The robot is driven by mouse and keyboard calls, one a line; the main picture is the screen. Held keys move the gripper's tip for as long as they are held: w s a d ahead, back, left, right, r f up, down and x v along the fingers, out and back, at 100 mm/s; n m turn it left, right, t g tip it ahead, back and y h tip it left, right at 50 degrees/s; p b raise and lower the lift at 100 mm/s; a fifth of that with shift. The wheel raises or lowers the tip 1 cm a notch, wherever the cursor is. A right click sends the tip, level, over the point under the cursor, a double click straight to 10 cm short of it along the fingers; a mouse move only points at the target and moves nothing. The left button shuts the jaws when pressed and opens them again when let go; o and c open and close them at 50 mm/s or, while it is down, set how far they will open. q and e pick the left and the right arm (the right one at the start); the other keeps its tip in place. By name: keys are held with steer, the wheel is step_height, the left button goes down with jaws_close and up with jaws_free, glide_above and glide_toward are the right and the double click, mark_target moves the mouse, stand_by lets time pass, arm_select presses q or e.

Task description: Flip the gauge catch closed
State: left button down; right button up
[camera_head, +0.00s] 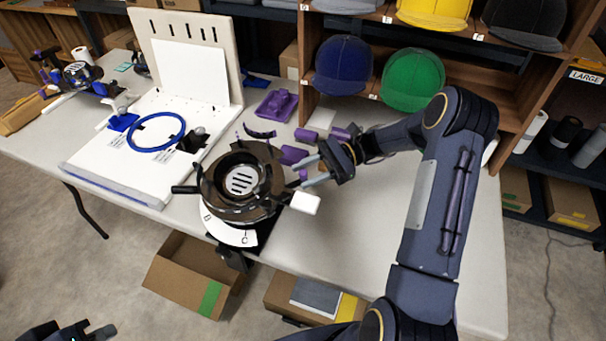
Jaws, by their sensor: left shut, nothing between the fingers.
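A round dark-brown and black gauge fixture (268,172) stands at the table's front edge, with a slotted light disc in its middle. My left gripper (106,331) is at the bottom left, shut, empty and far from the fixture.
Purple parts (293,154) lie just behind my right gripper. A white board (100,166) with a blue ring (157,131) lies to the left. A shelf with caps (413,80) stands behind. Cardboard boxes (190,275) are on the floor.

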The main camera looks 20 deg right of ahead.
steer(key=d, duration=0.6)
steer(key=shift+d+r, duration=0.25)
steer(key=shift+r, duration=0.2)
